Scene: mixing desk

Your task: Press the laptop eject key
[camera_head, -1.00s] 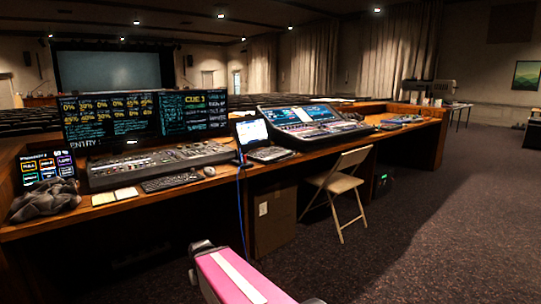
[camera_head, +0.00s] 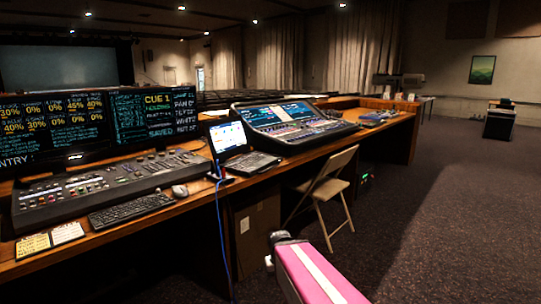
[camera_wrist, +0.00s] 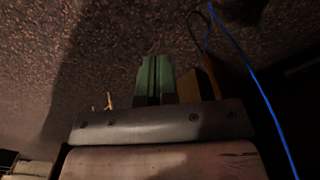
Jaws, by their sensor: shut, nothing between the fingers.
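The laptop (camera_head: 252,163) stands open on the long wooden desk, with its lit screen (camera_head: 227,137) to the left of its dark keyboard base. The eject key is too small to make out. My gripper (camera_wrist: 154,72) shows in the wrist view as two green fingers lying side by side, shut and empty, over dark carpet. The laptop is not in the wrist view. In the head view only part of my pink arm shows at the bottom, in front of the desk and well apart from the laptop; the fingers cannot be seen there.
A mixing console (camera_head: 290,125) sits right of the laptop, and a lighting console (camera_head: 110,185), keyboard (camera_head: 135,211) and mouse (camera_head: 180,190) sit left. A blue cable (camera_head: 222,235) hangs down the desk front. A folding chair (camera_head: 325,190) stands before the desk. The carpet at right is open.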

